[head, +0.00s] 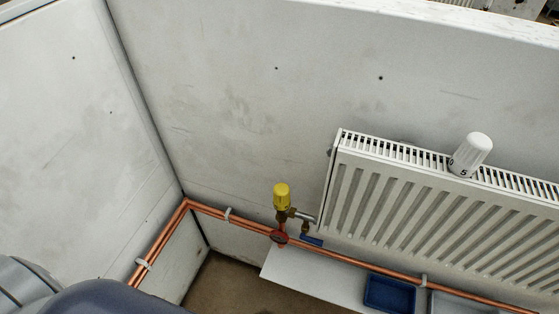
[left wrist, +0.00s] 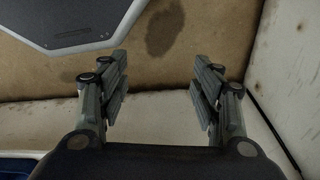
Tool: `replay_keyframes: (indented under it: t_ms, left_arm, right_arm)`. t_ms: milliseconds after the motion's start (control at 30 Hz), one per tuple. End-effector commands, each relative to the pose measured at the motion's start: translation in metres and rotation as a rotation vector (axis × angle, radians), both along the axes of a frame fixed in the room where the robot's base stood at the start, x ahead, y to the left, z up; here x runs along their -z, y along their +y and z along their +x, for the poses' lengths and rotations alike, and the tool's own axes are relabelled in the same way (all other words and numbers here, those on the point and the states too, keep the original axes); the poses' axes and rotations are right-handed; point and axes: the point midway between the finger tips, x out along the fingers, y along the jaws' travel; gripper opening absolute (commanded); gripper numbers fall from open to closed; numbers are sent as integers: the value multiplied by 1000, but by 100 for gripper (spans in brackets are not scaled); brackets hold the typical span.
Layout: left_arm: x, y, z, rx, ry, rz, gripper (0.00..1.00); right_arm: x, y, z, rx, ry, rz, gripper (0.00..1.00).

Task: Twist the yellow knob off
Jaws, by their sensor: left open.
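The yellow knob (head: 282,196) sits upright on a brass valve (head: 291,214) at the lower left end of the radiator (head: 440,210) in the head view. It is on the valve, with nothing touching it. My left gripper (left wrist: 160,85) shows in the left wrist view, its two fingers spread wide with nothing between them. It is apart from the knob, which is out of sight in that view. My right gripper is in neither view.
Copper pipes (head: 237,219) run along the wall base. A white thermostatic head (head: 471,155) rests on the radiator top. A white shelf (head: 310,282) below carries a blue tray (head: 390,293) and a pale tray (head: 460,303). A red round part (head: 279,237) sits below the valve.

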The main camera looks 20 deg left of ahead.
Motion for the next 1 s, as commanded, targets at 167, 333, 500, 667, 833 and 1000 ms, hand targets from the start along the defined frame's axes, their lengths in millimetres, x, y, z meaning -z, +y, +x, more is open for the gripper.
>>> replay_keyframes:
  t_ms: [167,333,500,667,833,1000]
  left_arm:
    - [-37,-6,34,-5,-28,-3,59]
    - [-94,-11,70,-11,-57,-7,59]
    - [-160,-14,94,-17,-87,-10,59]
    - [-224,-16,106,-22,-113,-14,59]
    - [-286,-21,115,-19,-145,-33,59]
    - [-357,-47,138,21,-206,-106,59]
  right_arm:
    - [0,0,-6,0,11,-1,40]
    - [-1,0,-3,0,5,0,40]
    - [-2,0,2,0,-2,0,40]
    - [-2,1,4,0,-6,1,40]
    - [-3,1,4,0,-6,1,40]
    - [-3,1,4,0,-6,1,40]
